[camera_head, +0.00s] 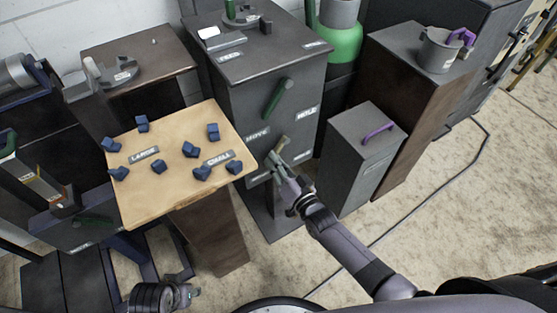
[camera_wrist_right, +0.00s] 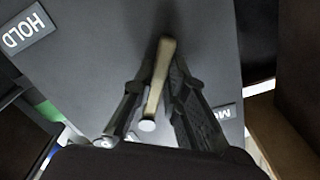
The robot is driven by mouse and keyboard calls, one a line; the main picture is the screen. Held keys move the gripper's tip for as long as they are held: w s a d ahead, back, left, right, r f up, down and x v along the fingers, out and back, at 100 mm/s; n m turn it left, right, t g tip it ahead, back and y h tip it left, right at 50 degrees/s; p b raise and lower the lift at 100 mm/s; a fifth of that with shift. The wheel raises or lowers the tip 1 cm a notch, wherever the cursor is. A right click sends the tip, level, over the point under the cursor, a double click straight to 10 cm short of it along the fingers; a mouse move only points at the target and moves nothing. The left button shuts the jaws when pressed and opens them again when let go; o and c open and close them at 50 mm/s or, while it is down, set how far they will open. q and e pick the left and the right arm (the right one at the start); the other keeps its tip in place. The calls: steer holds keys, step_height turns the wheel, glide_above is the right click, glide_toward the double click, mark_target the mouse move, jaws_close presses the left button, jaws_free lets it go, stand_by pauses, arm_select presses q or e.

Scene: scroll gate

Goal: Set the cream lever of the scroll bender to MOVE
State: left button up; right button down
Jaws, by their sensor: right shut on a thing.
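The scroll bender is a grey cabinet (camera_head: 262,72) in the head view, with a green lever (camera_head: 278,97) on its front. The cream lever (camera_head: 282,144) is lower on that front, partly hidden by my right gripper (camera_head: 276,163). In the right wrist view the cream lever (camera_wrist_right: 158,78) stands between the two dark fingers of my right gripper (camera_wrist_right: 157,92), which is shut on it. A HOLD label (camera_wrist_right: 27,30) is at the upper left there, and a partly cut off label starting MO (camera_wrist_right: 222,113) is right of the fingers.
A wooden-topped table (camera_head: 178,180) with several dark blue blocks stands left of the cabinet. A lower grey box (camera_head: 350,165) with a purple handle stands close to the right of my right gripper. A cable (camera_head: 440,180) crosses the open floor at right.

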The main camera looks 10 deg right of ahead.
stand_by(0.5)
steer(key=c, duration=1.6)
jaws_free()
steer(key=v, duration=1.2)
